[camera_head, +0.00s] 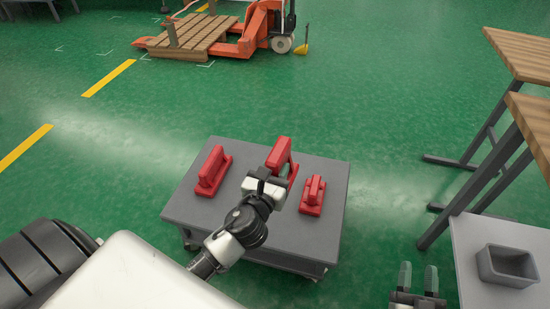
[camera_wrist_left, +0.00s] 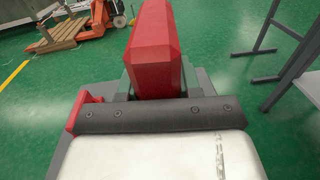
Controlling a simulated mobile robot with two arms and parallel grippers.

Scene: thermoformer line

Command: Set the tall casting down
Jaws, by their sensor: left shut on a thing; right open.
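A grey cart (camera_head: 235,222) stands on the green floor in the head view. My left gripper (camera_head: 273,181) is over its top and is shut on the tall red casting (camera_head: 281,152), which stands upright between the fingers. The tall casting also fills the upper middle of the left wrist view (camera_wrist_left: 154,48). Its lower end is hidden, so I cannot tell whether it touches the cart top. My right gripper (camera_head: 418,284) is open and empty at the lower right, away from the cart.
A long red casting (camera_head: 212,171) lies on the cart's left side and a smaller red casting (camera_head: 313,194) on its right side. A grey bin (camera_head: 508,266) sits on a light surface at right, below wooden-topped tables (camera_head: 525,55). An orange pallet jack (camera_head: 262,28) stands far back.

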